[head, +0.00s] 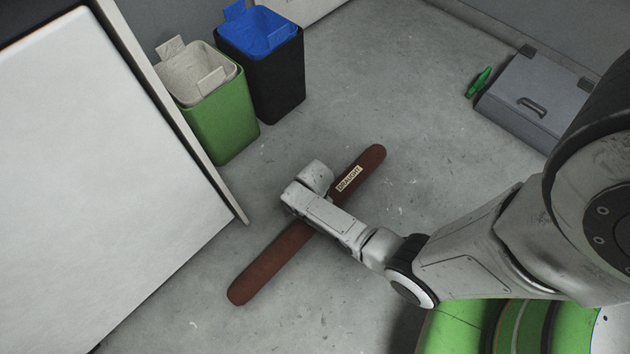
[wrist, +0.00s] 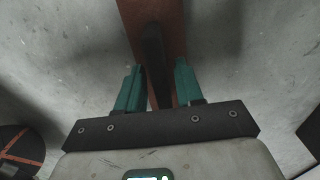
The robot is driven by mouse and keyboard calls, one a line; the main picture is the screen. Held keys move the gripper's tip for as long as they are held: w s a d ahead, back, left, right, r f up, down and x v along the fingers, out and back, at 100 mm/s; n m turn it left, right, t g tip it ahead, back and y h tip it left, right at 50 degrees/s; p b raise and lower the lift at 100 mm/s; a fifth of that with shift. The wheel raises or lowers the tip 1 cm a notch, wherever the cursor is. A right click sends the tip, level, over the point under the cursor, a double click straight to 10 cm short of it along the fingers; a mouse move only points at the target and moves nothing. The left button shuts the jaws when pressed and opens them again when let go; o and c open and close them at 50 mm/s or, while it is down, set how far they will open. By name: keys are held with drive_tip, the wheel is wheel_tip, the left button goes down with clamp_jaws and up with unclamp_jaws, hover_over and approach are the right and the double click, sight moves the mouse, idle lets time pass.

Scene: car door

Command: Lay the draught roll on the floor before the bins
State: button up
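The draught roll (head: 270,263) is a long reddish-brown roll with a cream label reading "DRAUGHT". It lies diagonally across the picture, in front of the bins and apart from them. It looks to be at floor level, but any small gap beneath is hard to judge. My gripper is over its middle; its fingers are hidden in the head view. In the wrist view, my gripper (wrist: 158,84) has its two green fingers apart, either side of a dark strip or handle (wrist: 154,55) on the roll (wrist: 128,12). Brown shows between the strip and the right finger.
A green bin (head: 222,125) with a cream liner and a black bin (head: 277,80) with a blue liner stand at the upper left. A white panel (head: 90,170) fills the left. A grey case (head: 530,100) lies at the right beside a small green object (head: 479,82).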

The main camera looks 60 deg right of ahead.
drive_tip(key=shift+o, duration=0.7)
drive_tip(key=s+a+r+n+p, duration=0.2)
drive_tip(key=r+n, duration=0.5)
drive_tip(key=r, duration=0.3)
drive_tip(key=s+a+r+n+p, duration=0.2)
drive_tip(key=r+n, duration=0.5)
drive_tip(key=r, duration=0.4)
drive_tip(key=s+a+r+n+t+p, duration=0.1)
drive_tip(key=s+a+r+n+p, duration=0.1)
drive_tip(key=r+n, duration=0.4)
wheel_tip(320, 180, up, 5)
drive_tip(key=shift+s+a+f+n+p, duration=0.1)
drive_tip(key=shift+s+a+n+p, duration=0.3)
drive_tip(key=shift+s, duration=0.8)
drive_tip(key=shift+d, duration=0.2)
drive_tip(key=shift+c, duration=0.4)
